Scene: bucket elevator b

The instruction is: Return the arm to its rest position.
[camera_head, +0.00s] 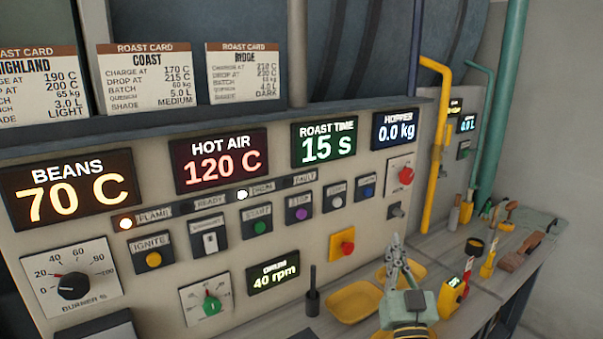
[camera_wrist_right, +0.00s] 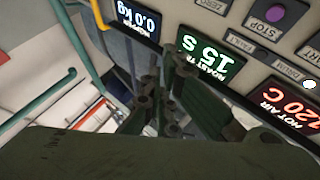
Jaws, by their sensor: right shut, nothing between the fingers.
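My right gripper (camera_head: 396,242) stands in front of the control panel (camera_head: 383,154), low and right of the middle in the head view. Its fingers point up and are shut with nothing between them. In the right wrist view the gripper's dark fingers (camera_wrist_right: 160,88) show in front of the panel's displays, which appear tilted. The right arm comes up from the bottom edge of the head view. My left gripper is not in view.
The panel carries lit displays such as ROAST TIME (camera_head: 324,142), buttons and a burner knob (camera_head: 72,286). Yellow trays (camera_head: 353,300) lie beside my right arm. A yellow handheld device (camera_head: 452,295) and several tools lie on the bench to the right. A yellow pipe (camera_head: 434,150) rises behind.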

